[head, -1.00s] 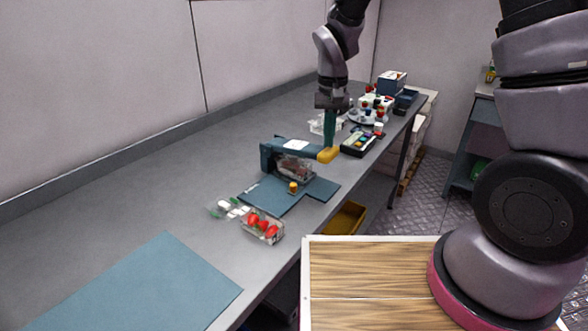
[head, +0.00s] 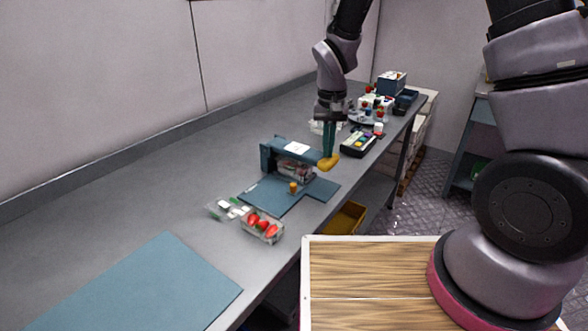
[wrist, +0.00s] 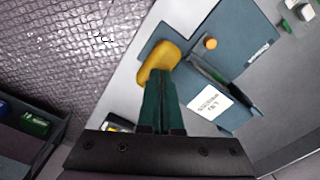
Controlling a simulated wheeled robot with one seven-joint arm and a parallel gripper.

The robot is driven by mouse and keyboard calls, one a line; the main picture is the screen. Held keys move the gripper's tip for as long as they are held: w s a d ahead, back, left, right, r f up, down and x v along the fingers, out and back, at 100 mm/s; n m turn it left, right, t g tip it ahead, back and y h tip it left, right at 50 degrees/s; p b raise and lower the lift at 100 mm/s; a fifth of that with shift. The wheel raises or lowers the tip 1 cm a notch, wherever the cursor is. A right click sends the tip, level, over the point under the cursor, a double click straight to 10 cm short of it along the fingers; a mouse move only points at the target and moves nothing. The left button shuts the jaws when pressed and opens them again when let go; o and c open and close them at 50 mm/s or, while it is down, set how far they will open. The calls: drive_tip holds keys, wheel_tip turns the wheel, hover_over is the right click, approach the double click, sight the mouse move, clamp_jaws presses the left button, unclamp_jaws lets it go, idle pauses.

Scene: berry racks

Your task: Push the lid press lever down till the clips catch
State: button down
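The lid press (head: 267,158) is a dark teal frame on a flat base plate (head: 268,196) on the bench. Its lever (head: 311,155) slopes down toward a yellow handle (head: 328,162), also seen in the wrist view (wrist: 158,62). A clear punnet (head: 293,172) sits under the lever, mostly hidden by it. My gripper (head: 330,150) points down with its teal fingers together, the tips at the handle. In the wrist view the fingers (wrist: 160,90) are side by side with nothing visible between them. I cannot see whether the clips have caught.
An orange knob (head: 293,187) stands on the base plate. A clear punnet of strawberries (head: 262,226) is in front, with an empty-looking clear piece (head: 226,208) beside it. A blue mat (head: 140,290) lies nearer. A black tray (head: 358,143) and other items stand behind my gripper.

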drive_tip(key=shift+f, duration=0.3)
drive_tip(key=shift+r, duration=0.15)
wheel_tip(320, 180, up, 9)
idle(1.1)
drive_tip(key=s+d+r+m+t+y, duration=0.1)
drive_tip(key=s+d+r+t, duration=0.2)
drive_tip(key=s+d+r, duration=0.4)
drive_tip(key=s+d+r+m+t+y, duration=0.1)
drive_tip(key=s+d+r+m+t, duration=0.1)
drive_tip(key=s+d+r+t, duration=0.2)
drive_tip(key=s+d+r, duration=0.3)
drive_tip(key=d+r, duration=0.4)
drive_tip(key=r, duration=0.3)
